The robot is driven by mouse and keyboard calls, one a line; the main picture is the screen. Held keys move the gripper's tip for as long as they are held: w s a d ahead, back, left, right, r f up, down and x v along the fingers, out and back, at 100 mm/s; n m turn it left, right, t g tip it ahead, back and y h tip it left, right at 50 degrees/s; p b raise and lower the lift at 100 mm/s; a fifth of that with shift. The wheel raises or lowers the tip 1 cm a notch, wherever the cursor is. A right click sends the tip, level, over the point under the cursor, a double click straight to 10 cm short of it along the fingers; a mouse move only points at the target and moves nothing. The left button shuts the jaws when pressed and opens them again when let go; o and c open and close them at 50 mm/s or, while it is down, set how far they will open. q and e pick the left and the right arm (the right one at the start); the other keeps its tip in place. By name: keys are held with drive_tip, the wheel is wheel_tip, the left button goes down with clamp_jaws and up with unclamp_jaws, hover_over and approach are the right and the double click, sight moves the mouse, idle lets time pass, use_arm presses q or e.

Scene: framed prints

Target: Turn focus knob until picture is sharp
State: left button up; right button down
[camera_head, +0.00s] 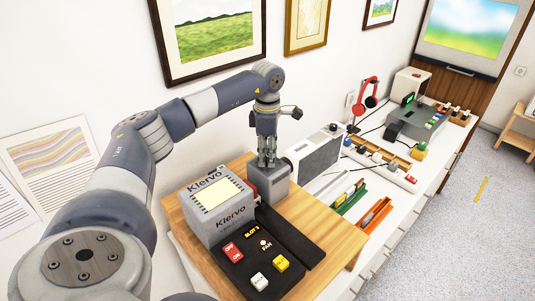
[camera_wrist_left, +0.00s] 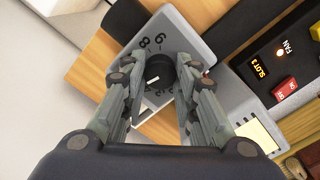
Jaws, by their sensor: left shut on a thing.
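The focus knob (camera_wrist_left: 158,72) is a round black knob with a white pointer line, on a grey numbered face (camera_wrist_left: 186,28) in the left wrist view. My left gripper (camera_wrist_left: 160,68) is shut on it, one finger on each side. In the head view my left gripper (camera_head: 266,160) points down at the top of a small grey box (camera_head: 270,190), hiding the knob there. The picture (camera_head: 474,30) on the screen at the far upper right is blurred: blue above, yellow and green below, without sharp edges. My right gripper is not in view.
A grey Klervo unit (camera_head: 212,203) and a black panel (camera_head: 295,272) with red, white and yellow buttons stand on a wooden board (camera_head: 340,250). Beyond are a grey-white box (camera_head: 315,155), trays, red headphones (camera_head: 367,97) and a grey device (camera_head: 412,122). Framed prints hang behind.

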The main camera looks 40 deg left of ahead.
use_arm(q)
drive_tip(key=n, duration=0.4)
drive_tip(key=shift+n, duration=0.4)
drive_tip(key=shift+r, duration=0.1)
drive_tip(key=o, duration=1.1)
drive_tip(key=shift+c, duration=0.2)
wheel_tip(320, 180, up, 12)
drive_tip(key=shift+d, duration=0.15)
